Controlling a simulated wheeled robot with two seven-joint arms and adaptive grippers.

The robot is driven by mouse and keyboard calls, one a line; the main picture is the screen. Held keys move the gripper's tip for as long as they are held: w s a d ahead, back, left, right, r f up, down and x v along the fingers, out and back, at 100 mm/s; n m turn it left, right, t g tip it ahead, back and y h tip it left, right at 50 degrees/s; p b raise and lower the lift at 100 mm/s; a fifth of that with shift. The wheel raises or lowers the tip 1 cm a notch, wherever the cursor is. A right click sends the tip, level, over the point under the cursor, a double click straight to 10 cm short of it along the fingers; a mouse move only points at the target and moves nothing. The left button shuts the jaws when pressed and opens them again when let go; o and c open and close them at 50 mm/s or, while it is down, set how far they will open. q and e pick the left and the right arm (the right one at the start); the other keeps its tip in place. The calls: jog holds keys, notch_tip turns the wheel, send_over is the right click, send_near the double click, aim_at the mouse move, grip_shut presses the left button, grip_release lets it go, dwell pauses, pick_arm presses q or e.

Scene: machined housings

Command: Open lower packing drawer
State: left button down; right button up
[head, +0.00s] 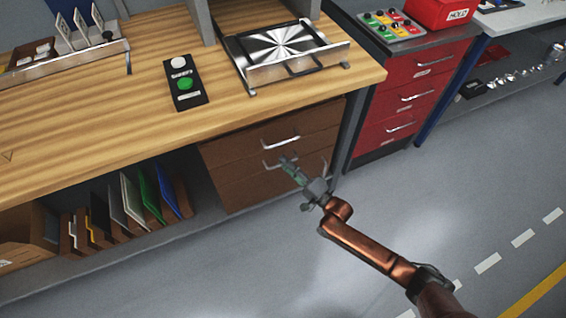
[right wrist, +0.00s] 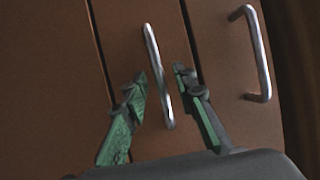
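The brown drawer unit (head: 235,165) hangs under the wooden workbench, with its drawers shut. A silver bar handle (head: 281,142) shows on its upper drawer. The lower drawer's handle is partly hidden behind my right gripper (head: 290,163) in the head view. In the right wrist view, a bar handle (right wrist: 157,75) on the middle panel lies between the fingertips of my right gripper (right wrist: 160,75). The green-padded fingers are open on either side of it, with gaps showing. The other handle (right wrist: 262,55) is at the right of that view. My left gripper is not in view.
A red drawer cabinet (head: 408,95) stands to the right, past a dark bench leg (head: 350,135). Upright binders (head: 125,210) fill the shelf at lower left. A button box (head: 185,85) sits on the bench. Open grey floor (head: 430,200) lies in front of the drawers.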

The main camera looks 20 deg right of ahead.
jog(key=shift+w+a+r, duration=0.1)
jog(key=shift+w+a, duration=0.05)
jog(key=shift+w, duration=0.15)
jog(key=shift+c, duration=0.6)
grip_shut()
